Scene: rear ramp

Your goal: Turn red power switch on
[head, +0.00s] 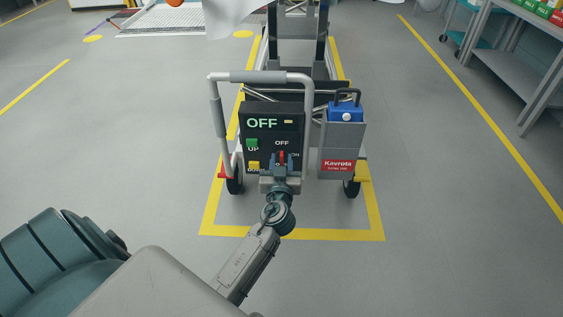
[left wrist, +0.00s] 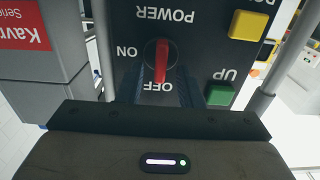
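The red power switch (head: 282,156) is on the black control panel (head: 259,109) of the wheeled cart. The panel's display (head: 262,122) reads OFF. In the left wrist view, which shows the panel upside down, the red switch handle (left wrist: 161,62) lines up with the OFF label; the ON label is to one side. My left gripper (head: 281,166) is right in front of the switch. In the left wrist view its dark fingers (left wrist: 160,90) are apart, one on each side of the handle's lower end. Contact with the handle cannot be told. My right gripper is not in view.
A green UP button (head: 252,143) and a yellow button (head: 254,166) are near the switch. A grey tubular handle (head: 214,110) frames the panel. A grey box with a blue item (head: 345,112) stands right. Yellow floor lines surround the cart; a shelf (head: 520,70) is far right.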

